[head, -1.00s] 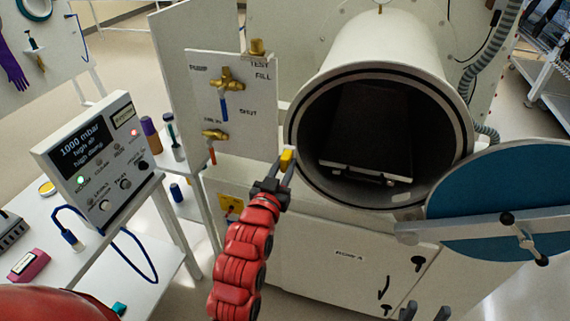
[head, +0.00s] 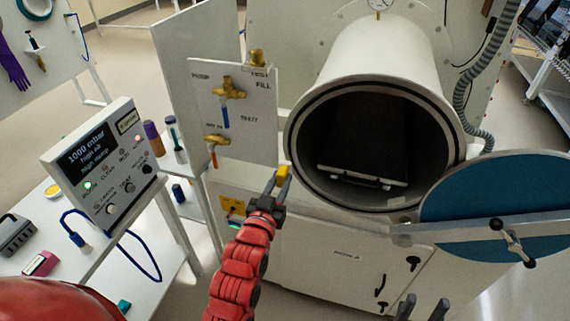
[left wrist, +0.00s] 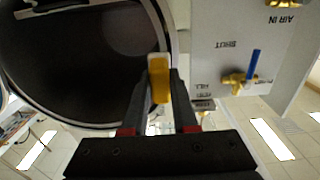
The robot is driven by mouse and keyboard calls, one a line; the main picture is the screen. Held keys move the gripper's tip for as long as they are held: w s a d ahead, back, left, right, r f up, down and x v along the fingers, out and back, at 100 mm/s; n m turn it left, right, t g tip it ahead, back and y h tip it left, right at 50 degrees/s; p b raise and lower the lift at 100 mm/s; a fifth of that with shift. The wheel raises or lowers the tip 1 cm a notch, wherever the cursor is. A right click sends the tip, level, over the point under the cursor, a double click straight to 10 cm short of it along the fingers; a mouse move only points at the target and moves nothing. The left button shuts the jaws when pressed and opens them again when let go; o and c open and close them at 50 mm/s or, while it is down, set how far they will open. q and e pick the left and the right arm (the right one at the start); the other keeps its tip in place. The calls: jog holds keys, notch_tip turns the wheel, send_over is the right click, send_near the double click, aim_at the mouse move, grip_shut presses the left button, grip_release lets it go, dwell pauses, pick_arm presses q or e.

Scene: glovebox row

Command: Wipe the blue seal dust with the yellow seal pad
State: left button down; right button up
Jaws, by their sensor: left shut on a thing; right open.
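My left gripper (head: 278,184) is shut on the yellow seal pad (head: 284,173) and holds it up at the lower left of the round chamber's rim (head: 294,160). In the head view the pad appears beside the rim; I cannot tell if they touch. In the left wrist view the pad (left wrist: 159,78) stands between the fingers, with the dark chamber mouth (left wrist: 95,65) behind it. I cannot make out any blue dust on the rim. My right gripper (head: 422,309) is open and empty at the bottom edge, partly cut off.
The chamber's blue round door (head: 480,192) hangs open at right with a grey bar across it. A valve panel (head: 242,125) stands left of the chamber. A control box (head: 102,163) stands on the white bench at left. A tray (head: 362,177) lies inside the chamber.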

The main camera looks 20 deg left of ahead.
pick_arm(q)
jog(key=a+f, duration=0.4)
jog(key=f, duration=0.2)
jog(key=w+p, duration=0.1)
jog(key=w, duration=0.5)
jog(key=shift+w+d, duration=0.15)
jog(key=shift+w, duration=0.2)
jog(key=shift+r, duration=0.1)
jog(key=shift+w+b, duration=0.5)
jog(key=shift+w, duration=0.65)
